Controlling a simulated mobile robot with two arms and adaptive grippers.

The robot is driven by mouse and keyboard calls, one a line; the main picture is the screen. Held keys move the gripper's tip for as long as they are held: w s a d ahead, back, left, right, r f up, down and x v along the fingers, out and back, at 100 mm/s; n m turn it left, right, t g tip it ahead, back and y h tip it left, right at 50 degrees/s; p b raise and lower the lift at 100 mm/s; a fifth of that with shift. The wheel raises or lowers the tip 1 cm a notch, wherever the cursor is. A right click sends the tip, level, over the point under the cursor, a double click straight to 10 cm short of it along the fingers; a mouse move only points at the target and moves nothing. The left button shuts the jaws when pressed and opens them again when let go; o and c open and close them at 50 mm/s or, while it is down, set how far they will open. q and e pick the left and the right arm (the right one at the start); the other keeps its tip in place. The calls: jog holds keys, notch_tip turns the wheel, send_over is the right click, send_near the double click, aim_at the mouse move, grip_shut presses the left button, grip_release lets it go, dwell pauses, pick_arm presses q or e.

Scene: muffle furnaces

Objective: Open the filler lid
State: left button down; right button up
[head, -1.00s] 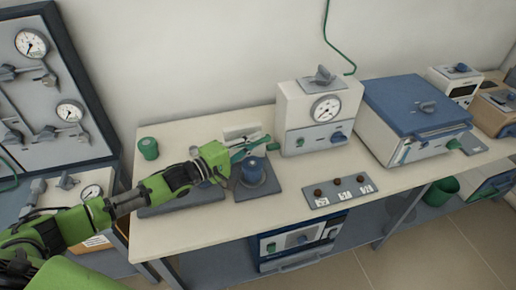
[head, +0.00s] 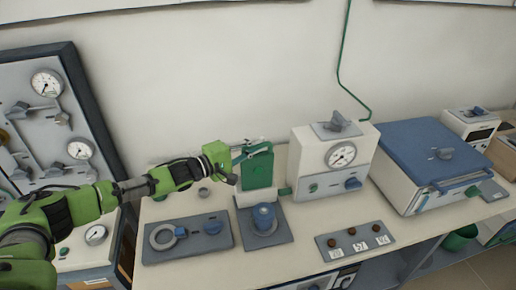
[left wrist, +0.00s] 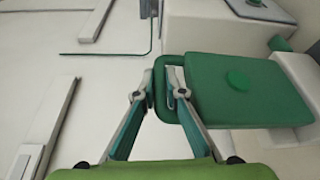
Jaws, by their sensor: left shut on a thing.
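The filler lid (head: 258,172) is a green flat panel standing raised and nearly upright on a small white box (head: 242,202). In the left wrist view the lid (left wrist: 215,92) fills the right half, with a round green knob (left wrist: 237,80) on its face. My left gripper (head: 243,156) reaches it from the left, at its upper left edge. In the left wrist view the gripper (left wrist: 164,88) has its two fingers closed on the green rim at the lid's near edge. My right gripper is not in view.
A blue knob on a dark base (head: 264,215) stands in front of the lid. A white gauge box (head: 318,175) is close on its right. A dark panel with a ring (head: 205,243) lies to the left. A blue-topped furnace (head: 420,145) stands further right.

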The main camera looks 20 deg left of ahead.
pick_arm(q)
jog(key=shift+w+a+n, duration=0.3)
jog(key=shift+w, duration=0.1)
jog(key=shift+f, duration=0.1)
jog(key=c, duration=2.4)
grip_release()
jog(key=shift+o, duration=0.2)
jog(key=v, duration=1.2)
